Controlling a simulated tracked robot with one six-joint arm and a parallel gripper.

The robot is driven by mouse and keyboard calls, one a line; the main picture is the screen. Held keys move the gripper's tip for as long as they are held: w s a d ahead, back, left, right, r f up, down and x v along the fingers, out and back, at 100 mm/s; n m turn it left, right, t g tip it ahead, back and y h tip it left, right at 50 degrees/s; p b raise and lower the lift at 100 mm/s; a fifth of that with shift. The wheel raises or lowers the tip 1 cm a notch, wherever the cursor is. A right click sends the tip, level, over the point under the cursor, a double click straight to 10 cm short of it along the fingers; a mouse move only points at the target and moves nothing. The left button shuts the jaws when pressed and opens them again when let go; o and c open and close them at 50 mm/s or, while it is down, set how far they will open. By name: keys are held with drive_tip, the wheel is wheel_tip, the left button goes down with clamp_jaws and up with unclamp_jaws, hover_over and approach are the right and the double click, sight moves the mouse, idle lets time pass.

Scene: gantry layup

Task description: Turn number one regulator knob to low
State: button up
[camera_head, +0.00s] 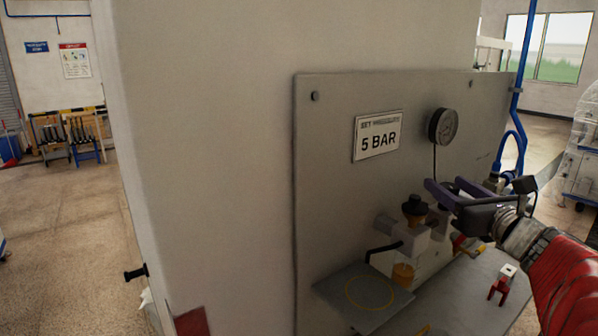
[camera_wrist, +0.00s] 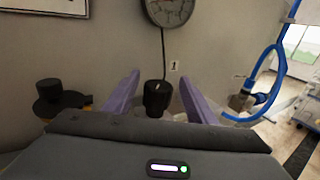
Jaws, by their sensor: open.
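A black regulator knob (camera_wrist: 157,98) stands upright between the two purple fingers of my gripper (camera_wrist: 160,79) in the wrist view. A small label reading "1" (camera_wrist: 174,66) is on the panel just behind it. A light mark shows on the knob's top; its setting is too small to read. My gripper is open, with a gap between each finger and the knob. In the head view my gripper (camera_head: 446,184) is in front of the panel, and that knob is mostly hidden there.
A round gauge (camera_head: 443,126) and a "5 BAR" sign (camera_head: 378,135) are on the grey panel (camera_head: 330,180). Another black knob (camera_head: 414,207) with a yellow collar stands left of my gripper. Blue hose (camera_wrist: 272,75) hangs at the right. A small shelf (camera_head: 364,293) juts out below.

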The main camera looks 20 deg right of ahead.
drive_tip(key=shift+w, duration=0.3)
drive_tip(key=shift+c, duration=0.5)
drive_tip(key=c, duration=0.9)
